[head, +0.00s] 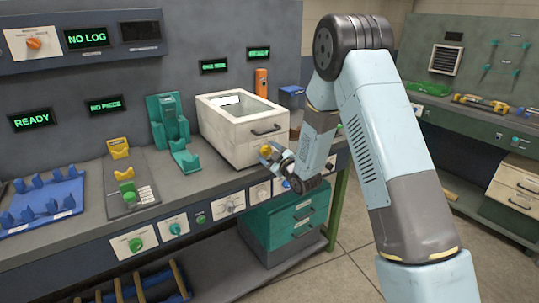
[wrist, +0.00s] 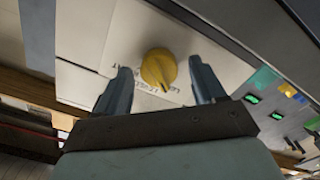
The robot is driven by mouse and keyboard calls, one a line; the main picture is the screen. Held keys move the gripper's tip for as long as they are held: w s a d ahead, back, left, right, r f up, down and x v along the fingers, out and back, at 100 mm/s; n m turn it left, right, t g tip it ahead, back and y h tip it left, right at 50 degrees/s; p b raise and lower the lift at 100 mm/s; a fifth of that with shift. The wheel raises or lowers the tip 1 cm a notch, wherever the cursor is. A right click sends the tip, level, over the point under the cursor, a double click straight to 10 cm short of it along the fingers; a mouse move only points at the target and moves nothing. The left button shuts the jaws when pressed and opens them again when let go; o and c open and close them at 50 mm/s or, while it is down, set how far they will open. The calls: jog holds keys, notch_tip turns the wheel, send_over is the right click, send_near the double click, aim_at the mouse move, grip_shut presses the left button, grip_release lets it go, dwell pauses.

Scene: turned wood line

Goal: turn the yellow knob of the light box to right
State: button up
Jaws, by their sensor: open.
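The knob shows as a small yellow spot (head: 265,149) in the head view. My gripper (wrist: 160,72) is open, with one finger on each side of the knob and visible gaps between. In the head view my gripper (head: 273,155) is at the box front.
A green stand (head: 167,120) is left of the box, and an orange upright device (head: 261,82) is behind it. A blue rack (head: 42,205) lies far left. Knobs line the bench's front edge, above a green drawer unit (head: 285,228).

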jog(key=c, duration=1.1)
jog(key=shift+o, duration=0.2)
jog(key=shift+m, duration=0.7)
jog(key=shift+d+m, duration=0.1)
jog(key=shift+m, duration=4.2)
jog(key=shift+d+f+m, duration=0.1)
jog(key=shift+d+m, duration=0.05)
jog(key=shift+m, duration=2.15)
jog(key=shift+w+m, duration=0.1)
jog(key=shift+m, duration=2.2)
jog(key=shift+d+f+m, duration=0.1)
jog(key=shift+m, duration=0.4)
